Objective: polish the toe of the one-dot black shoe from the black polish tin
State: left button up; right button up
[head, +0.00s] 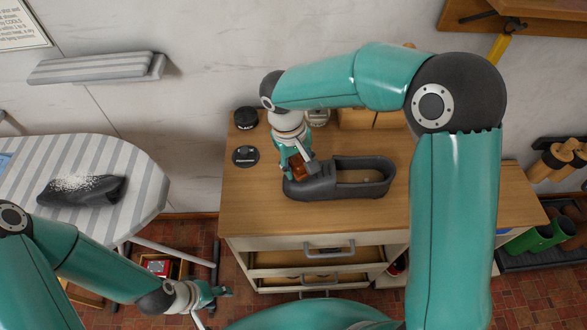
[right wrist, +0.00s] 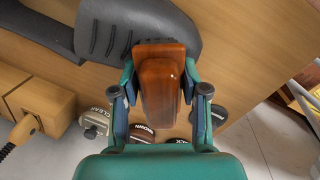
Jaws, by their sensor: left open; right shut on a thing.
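A dark shoe (head: 345,185) lies on the wooden cabinet top, its toe to the left; I cannot make out a dot mark. It also fills the top of the right wrist view (right wrist: 120,32). My right gripper (head: 298,168) is shut on a brush with a reddish-brown wooden handle (right wrist: 158,85). The brush is at the shoe's toe, its dark bristles seeming to touch it. Two dark round items, a tin (head: 246,118) and a flatter labelled disc (head: 245,157), sit left of the shoe; I cannot read which is black polish. My left gripper (head: 215,292) is open and empty, low before the cabinet.
Tins labelled clear (right wrist: 95,122) and brown (right wrist: 141,134) stand behind, near wooden blocks (right wrist: 40,105). A striped ironing board (head: 120,170) at left bears a dark item with white specks (head: 85,190). The cabinet drawers (head: 320,262) look partly open. Green boots (head: 530,238) stand at right.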

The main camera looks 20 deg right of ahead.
jog(key=shift+w+d+f, duration=0.1)
jog(key=shift+w+d, duration=0.1)
jog(key=shift+w, duration=0.35)
jog(key=shift+r+p, duration=0.45)
jog(key=shift+w+a+r+p, duration=0.1)
jog(key=shift+a+r+p, duration=0.1)
jog(key=shift+r+p, duration=0.95)
jog(key=shift+w+a+r+p, duration=0.15)
jog(key=shift+r+p, duration=0.55)
jog(key=shift+r, duration=0.7)
jog(key=shift+s+a, duration=0.1)
jog(key=shift+a+r+p, duration=0.2)
jog(key=shift+r+p, duration=0.95)
jog(key=shift+r, duration=0.4)
jog(key=shift+f, duration=0.1)
